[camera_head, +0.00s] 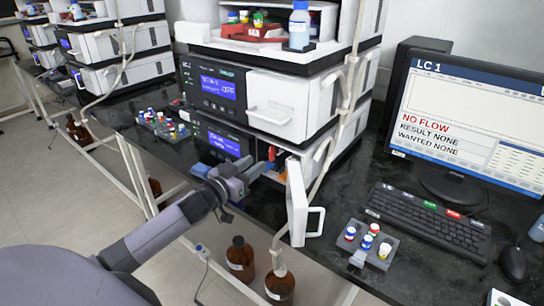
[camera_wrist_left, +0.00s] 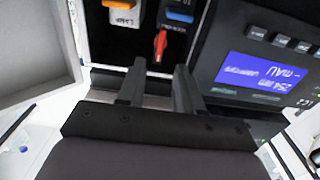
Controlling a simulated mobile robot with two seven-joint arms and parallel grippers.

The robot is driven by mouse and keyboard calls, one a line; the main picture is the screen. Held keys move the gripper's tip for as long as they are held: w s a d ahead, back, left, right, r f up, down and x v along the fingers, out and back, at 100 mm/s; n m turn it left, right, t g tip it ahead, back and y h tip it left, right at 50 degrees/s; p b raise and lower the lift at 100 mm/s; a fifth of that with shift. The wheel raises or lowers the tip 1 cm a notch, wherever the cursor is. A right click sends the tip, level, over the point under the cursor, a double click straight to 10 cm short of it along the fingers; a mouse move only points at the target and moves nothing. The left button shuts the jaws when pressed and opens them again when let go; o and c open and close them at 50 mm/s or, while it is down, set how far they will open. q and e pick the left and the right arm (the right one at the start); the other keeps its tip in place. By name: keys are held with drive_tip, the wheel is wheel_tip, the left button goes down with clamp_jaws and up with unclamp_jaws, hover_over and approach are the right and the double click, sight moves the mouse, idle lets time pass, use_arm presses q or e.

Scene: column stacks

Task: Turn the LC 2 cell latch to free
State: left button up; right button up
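A small red lever (camera_wrist_left: 160,45), which looks like the cell latch, sits in the dark open compartment in the left wrist view. It points roughly along the picture's vertical; I cannot read a position mark. An orange-topped part (camera_wrist_left: 122,14) and a blue part (camera_wrist_left: 180,16) are beside it. My left gripper (camera_wrist_left: 160,78) is open and empty, its two fingers on either side of the line to the lever and apart from it. In the head view, my left gripper (camera_head: 256,170) is at the lower module's open front. My right gripper is not in view.
The white compartment door (camera_head: 298,203) stands open just right of the gripper. A monitor (camera_head: 470,120) reads "LC 1" and "NO FLOW". A grey vial rack (camera_head: 345,262) and a keyboard (camera_head: 425,220) are on the dark bench. Brown bottles (camera_head: 240,258) stand below.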

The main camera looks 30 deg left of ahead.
sight(270, 153)
use_arm(q)
drive_tip(key=shift+w+d, duration=0.15)
drive_tip(key=shift+w, duration=1.45)
drive_tip(key=shift+w+d, duration=0.1)
drive_tip(key=shift+w, duration=1.45)
clamp_jaws()
